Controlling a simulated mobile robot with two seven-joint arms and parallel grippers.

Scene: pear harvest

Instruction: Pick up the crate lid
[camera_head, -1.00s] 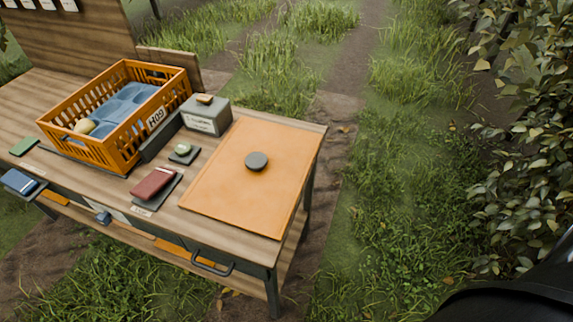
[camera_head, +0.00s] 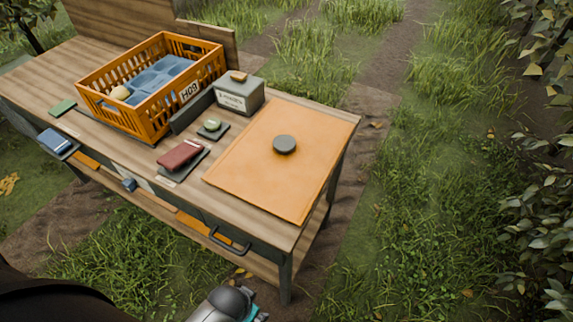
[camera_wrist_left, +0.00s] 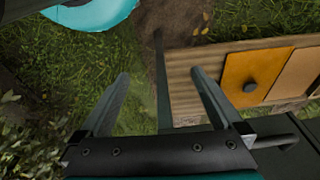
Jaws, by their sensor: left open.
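The crate lid (camera_head: 265,172) is a flat orange panel with a round dark knob (camera_head: 285,145). It lies flat on the right end of the wooden table, and nothing lies on it. In the left wrist view an orange panel with a dark knob (camera_wrist_left: 250,86) shows at the right. My left gripper (camera_wrist_left: 160,82) is open and empty there, with its fingers apart, to the left of that panel. In the head view a grey and teal part of my arm shows at the bottom edge, but no fingertips. My right gripper is not seen.
An orange crate (camera_head: 160,118) labelled H09 stands on the table's left, holding blue trays and a pale fruit. A grey box (camera_head: 238,97), a green item on a dark pad (camera_head: 211,128) and a red book (camera_head: 180,154) lie between crate and lid. Grass surrounds the table.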

